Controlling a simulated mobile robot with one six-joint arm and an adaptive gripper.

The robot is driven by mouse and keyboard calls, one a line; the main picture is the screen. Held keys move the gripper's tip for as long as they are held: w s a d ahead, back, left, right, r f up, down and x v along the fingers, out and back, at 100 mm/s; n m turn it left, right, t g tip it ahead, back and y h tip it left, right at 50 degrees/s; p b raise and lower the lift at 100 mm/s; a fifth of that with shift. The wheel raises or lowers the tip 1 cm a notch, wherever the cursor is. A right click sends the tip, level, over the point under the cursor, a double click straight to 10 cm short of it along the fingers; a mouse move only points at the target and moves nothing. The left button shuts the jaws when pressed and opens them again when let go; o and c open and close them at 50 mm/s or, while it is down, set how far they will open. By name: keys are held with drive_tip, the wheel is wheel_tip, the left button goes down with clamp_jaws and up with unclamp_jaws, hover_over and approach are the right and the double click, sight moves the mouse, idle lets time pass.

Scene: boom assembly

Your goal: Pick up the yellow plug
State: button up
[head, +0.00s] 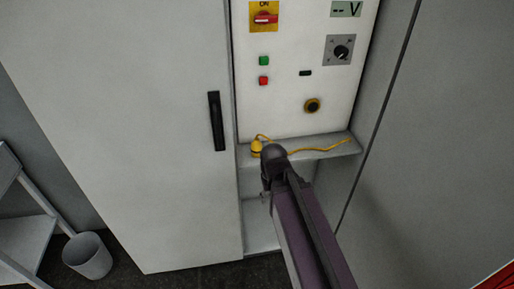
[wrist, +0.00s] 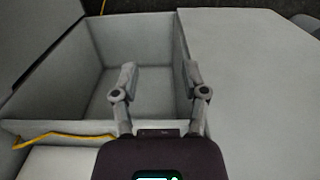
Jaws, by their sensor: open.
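The yellow plug (head: 256,147) stands on a narrow grey shelf (head: 335,149) below the white control panel in the head view. A thin yellow cable (head: 318,150) runs from it to the right along the shelf. My gripper (wrist: 160,72) is open and empty in the wrist view, its two fingers spread apart. In the head view my arm's dark end overlaps the shelf just right of the plug, and the fingers cannot be made out. The wrist view shows part of the cable (wrist: 65,137) at the left, but not the plug.
The panel (head: 290,85) carries a red switch (head: 265,18), green and red buttons, a dial (head: 340,52) and a round yellow-ringed socket (head: 312,105). A tall grey door (head: 130,130) with a black handle stands left. A bin (head: 87,258) is on the floor.

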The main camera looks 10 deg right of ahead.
drive_tip(key=shift+d, duration=0.2)
drive_tip(key=o, duration=0.6)
drive_tip(key=shift+w+d+r, duration=0.1)
drive_tip(key=shift+w, duration=0.05)
drive_tip(key=n+p, duration=0.5)
drive_tip(key=p, duration=0.6)
approach(257, 139)
drive_tip(key=shift+w, duration=0.1)
drive_tip(key=shift+f, duration=0.25)
wheel_tip(257, 139, down, 8)
drive_tip(key=b, duration=0.8)
drive_tip(key=shift+f+b, duration=0.15)
drive_tip(key=shift+b, duration=0.15)
drive_tip(key=shift+f, duration=0.15)
wheel_tip(257, 139, down, 5)
drive_tip(key=b, duration=0.5)
